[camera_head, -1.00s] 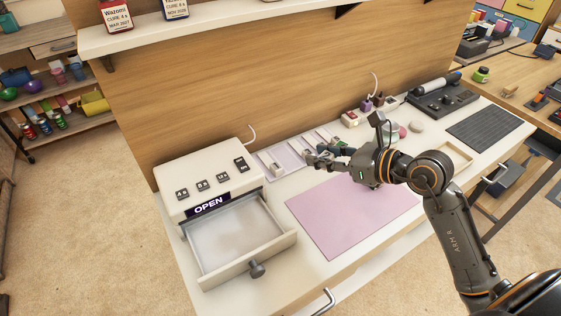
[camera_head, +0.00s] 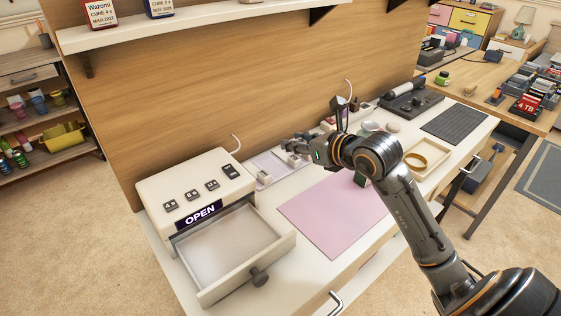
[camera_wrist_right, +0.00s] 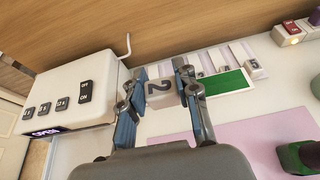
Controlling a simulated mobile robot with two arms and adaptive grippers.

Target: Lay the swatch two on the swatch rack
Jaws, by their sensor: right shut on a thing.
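My right gripper (camera_head: 292,147) reaches over the back of the white worktop, beside the swatch rack (camera_head: 268,165). In the right wrist view its two fingers (camera_wrist_right: 158,82) are shut on a pale grey block marked 2, swatch two (camera_wrist_right: 165,90). The rack's pale numbered strips show to the right of the fingers in the wrist view (camera_wrist_right: 243,52). The gripper hides part of the rack. I cannot tell whether swatch two touches anything below it. My left gripper is not in view.
A white box (camera_head: 194,187) with an OPEN sign and a pulled-out drawer (camera_head: 232,248) stands left of the rack. A green rectangle (camera_wrist_right: 224,83) lies right of the fingers in the wrist view. A wooden shelf (camera_head: 215,15) hangs above.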

